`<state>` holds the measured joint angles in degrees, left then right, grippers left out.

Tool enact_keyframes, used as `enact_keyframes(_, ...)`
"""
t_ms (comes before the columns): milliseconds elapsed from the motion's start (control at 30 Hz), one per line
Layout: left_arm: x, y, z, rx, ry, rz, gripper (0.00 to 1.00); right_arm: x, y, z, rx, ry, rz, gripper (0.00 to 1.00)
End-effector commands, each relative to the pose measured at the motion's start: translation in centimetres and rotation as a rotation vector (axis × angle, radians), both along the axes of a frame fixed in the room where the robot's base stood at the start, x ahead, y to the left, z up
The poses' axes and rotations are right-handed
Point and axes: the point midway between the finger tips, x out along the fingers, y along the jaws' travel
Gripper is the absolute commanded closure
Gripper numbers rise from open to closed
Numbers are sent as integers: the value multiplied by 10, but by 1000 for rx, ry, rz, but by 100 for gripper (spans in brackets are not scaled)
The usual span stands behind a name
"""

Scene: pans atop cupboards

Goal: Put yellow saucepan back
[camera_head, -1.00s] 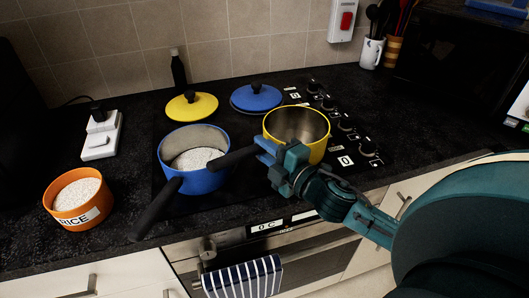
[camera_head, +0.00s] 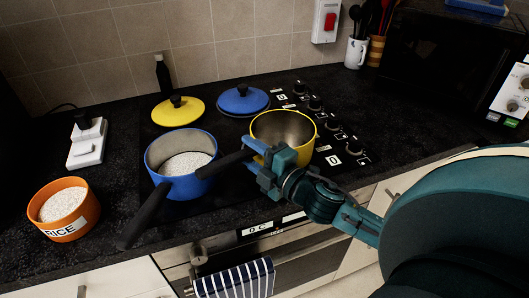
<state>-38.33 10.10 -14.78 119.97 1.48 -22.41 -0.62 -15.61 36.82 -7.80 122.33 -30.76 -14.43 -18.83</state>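The yellow saucepan (camera_head: 302,148) stands on the black hob at the right, upright and seemingly empty. Its black handle (camera_head: 222,165) points left, over the rim of the blue saucepan. My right gripper (camera_head: 259,160) is at the root of this handle, against the pan's near left side, and appears shut on it. The fingertips are partly hidden. The yellow lid (camera_head: 176,112) lies at the back left of the hob. My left gripper is not in view.
The blue saucepan (camera_head: 185,188) holds rice, with its handle towards the front edge. A blue lid (camera_head: 240,103) lies behind the yellow saucepan. An orange rice pot (camera_head: 66,229) and a white socket block (camera_head: 87,145) stand left. Hob knobs (camera_head: 332,124) line the right.

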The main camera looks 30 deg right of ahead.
Motion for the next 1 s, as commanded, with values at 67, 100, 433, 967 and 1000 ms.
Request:
enact_keyframes(67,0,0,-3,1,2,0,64,-7,-1,-2,2,2,0,60)
enact_keyframes(100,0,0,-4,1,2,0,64,-11,-2,-2,3,2,1,60)
enact_keyframes(433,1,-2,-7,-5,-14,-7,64,-65,-13,-4,2,5,-1,60)
enact_keyframes(967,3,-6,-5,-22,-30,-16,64,-117,-24,-1,1,-1,0,60)
enact_keyframes(1000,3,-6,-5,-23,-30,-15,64,-117,-24,-1,0,-1,0,60)
